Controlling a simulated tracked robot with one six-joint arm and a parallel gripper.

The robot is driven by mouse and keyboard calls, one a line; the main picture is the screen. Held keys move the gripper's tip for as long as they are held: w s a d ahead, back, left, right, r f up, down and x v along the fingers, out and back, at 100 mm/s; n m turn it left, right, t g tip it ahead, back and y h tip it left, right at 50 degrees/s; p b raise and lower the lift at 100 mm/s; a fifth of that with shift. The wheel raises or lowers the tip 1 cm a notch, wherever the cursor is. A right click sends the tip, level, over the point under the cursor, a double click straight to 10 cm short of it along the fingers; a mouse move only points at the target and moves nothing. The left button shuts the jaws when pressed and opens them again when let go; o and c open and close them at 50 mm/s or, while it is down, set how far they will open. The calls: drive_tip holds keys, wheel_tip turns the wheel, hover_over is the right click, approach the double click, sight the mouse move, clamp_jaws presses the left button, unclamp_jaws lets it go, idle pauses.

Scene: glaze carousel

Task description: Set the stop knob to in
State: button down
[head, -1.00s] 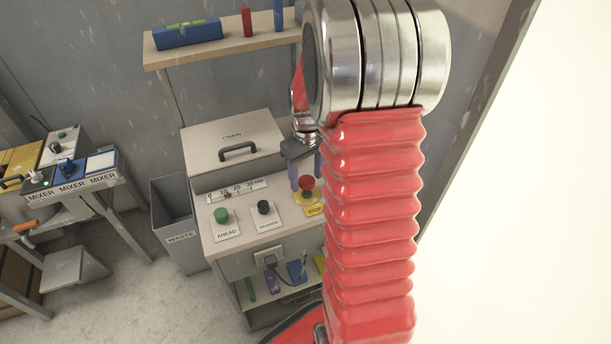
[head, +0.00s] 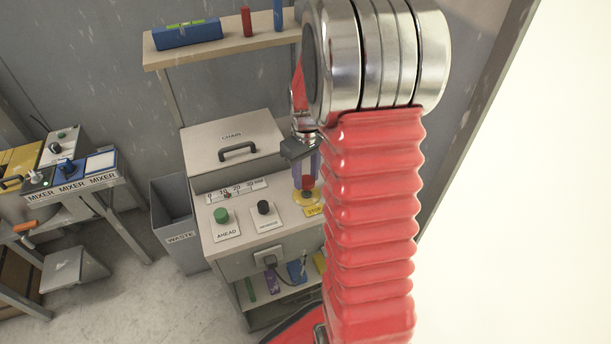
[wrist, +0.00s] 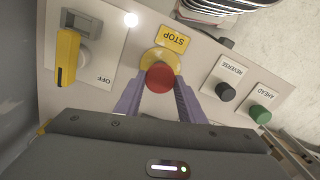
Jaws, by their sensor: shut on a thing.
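The stop knob (wrist: 160,77) is a red round button on a yellow base, beside a yellow STOP label (wrist: 173,39) in the wrist view. It also shows in the head view (head: 307,183), near the right end of the control panel, partly behind my arm. My gripper (wrist: 158,92) has two purple fingers, one on each side of the red knob, and is shut on it. In the head view my gripper (head: 306,172) comes down on the knob from above. The far finger is partly hidden there.
A black REVERSE button (head: 263,207) and a green AHEAD button (head: 221,215) sit left of the knob. A yellow-handled OFF switch (wrist: 67,57) is nearby in the wrist view. The CHAIN box (head: 232,146) stands behind the panel. A grey waste bin (head: 178,225) stands to the left.

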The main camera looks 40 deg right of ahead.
sight(306, 179)
drive_tip(key=shift+f, duration=0.95)
drive_tip(key=c, duration=1.2)
unclamp_jaws()
drive_tip(key=shift+o, duration=0.2)
drive_tip(key=shift+r, duration=0.1)
wheel_tip(306, 179, up, 14)
drive_tip(key=shift+f, duration=0.2)
